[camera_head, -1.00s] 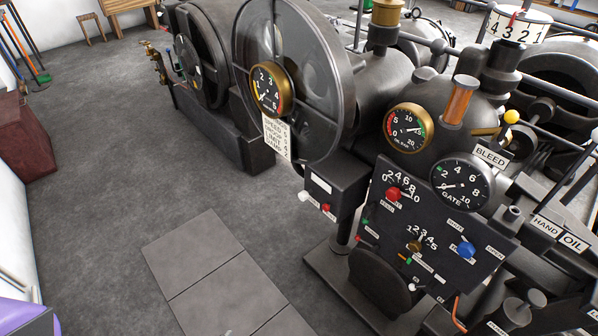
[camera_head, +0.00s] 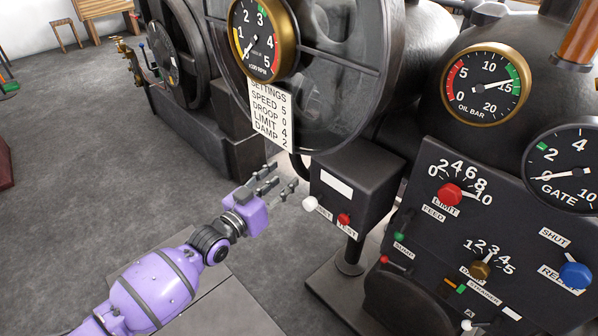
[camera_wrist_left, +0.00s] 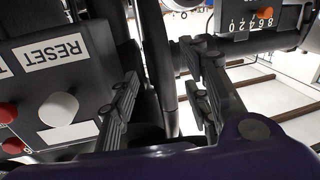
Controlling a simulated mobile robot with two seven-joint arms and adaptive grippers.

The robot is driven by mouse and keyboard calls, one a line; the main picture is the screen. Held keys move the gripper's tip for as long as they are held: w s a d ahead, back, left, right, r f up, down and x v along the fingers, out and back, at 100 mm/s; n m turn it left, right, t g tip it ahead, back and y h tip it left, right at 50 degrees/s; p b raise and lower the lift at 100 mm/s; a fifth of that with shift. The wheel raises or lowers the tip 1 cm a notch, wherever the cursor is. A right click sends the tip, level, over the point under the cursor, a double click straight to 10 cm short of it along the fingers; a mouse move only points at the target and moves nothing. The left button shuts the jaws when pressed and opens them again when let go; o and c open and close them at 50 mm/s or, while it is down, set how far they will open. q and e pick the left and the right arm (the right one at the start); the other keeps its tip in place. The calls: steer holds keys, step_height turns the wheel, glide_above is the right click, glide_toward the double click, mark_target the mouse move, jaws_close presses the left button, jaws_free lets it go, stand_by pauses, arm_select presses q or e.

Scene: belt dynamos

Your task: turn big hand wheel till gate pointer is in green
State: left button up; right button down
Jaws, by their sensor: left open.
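My left gripper (camera_head: 281,178) is open just below the wheel's lower rim and left of the black switch box. In the left wrist view, a dark curved edge, probably the rim (camera_wrist_left: 167,70), passes between the open fingers (camera_wrist_left: 165,98); contact cannot be told. My right gripper is not in view.
The switch box (camera_head: 358,165) has a white reset knob (camera_head: 310,203) and red test knob (camera_head: 344,219), close to my fingers. A settings card (camera_head: 270,118) hangs under the speed gauge (camera_head: 258,40). A control panel (camera_head: 500,235) stands right.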

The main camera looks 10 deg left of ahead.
mark_target(295, 167)
arm_select(q)
steer(key=x, duration=0.2)
steer(key=b+x, duration=0.1)
steer(key=x, duration=0.5)
steer(key=shift+w+a+r, duration=0.1)
steer(key=shift+w+r, duration=0.05)
steer(key=shift+r, duration=0.1)
jaws_close()
